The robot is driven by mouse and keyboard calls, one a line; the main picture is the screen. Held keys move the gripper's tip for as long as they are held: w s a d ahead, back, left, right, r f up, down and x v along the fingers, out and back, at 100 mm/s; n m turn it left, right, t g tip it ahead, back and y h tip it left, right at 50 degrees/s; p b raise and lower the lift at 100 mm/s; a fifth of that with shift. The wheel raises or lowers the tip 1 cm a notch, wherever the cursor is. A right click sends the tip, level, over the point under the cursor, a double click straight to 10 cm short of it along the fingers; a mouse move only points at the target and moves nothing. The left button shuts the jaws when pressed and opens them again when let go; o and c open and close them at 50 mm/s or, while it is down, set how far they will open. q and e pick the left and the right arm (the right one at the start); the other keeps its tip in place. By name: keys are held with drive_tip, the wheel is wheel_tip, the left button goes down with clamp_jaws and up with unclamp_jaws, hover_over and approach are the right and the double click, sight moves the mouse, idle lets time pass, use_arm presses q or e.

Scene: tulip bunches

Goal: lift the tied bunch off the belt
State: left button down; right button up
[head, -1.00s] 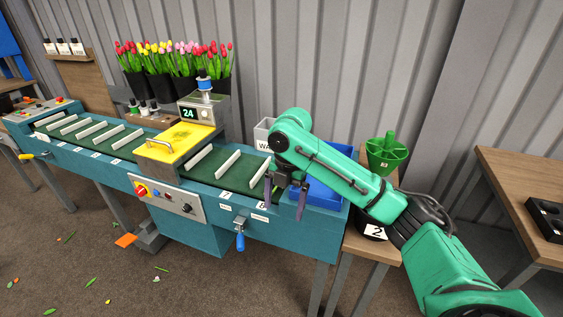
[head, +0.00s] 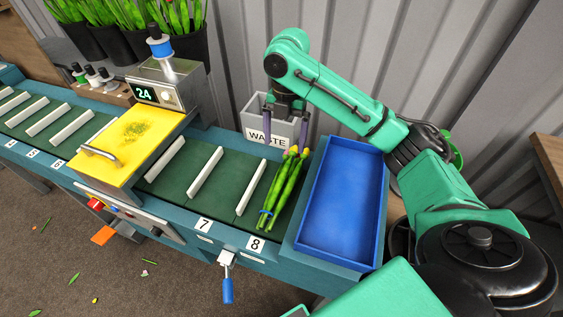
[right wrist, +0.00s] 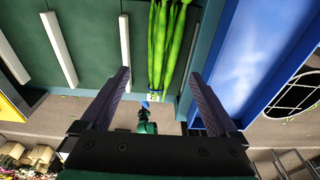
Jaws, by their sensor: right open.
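My left gripper is not in view.
A blue tray (head: 340,205) stands right beside the bunch at the belt's end. A grey waste bin (head: 256,110) is behind the belt. White dividers (head: 205,173) cross the belt to the left. A yellow hood (head: 128,140) covers the belt farther left.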

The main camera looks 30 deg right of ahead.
hover_over(281, 179)
drive_tip(key=f, duration=0.5)
drive_tip(key=shift+s+d+f, duration=0.1)
drive_tip(key=shift+s+d, duration=0.05)
drive_tip(key=shift+d, duration=0.15)
drive_tip(key=f, duration=0.2)
drive_tip(key=f+p, duration=0.1)
drive_tip(key=f, duration=0.5)
drive_tip(key=shift+a+f+p, duration=0.2)
drive_tip(key=shift+a+p, duration=0.1)
drive_tip(key=shift+p, duration=0.05)
drive_tip(key=shift+w, duration=0.2)
drive_tip(key=c, duration=0.3)
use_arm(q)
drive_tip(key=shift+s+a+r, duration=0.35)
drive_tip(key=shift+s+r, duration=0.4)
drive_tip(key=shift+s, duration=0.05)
use_arm(e)
clamp_jaws()
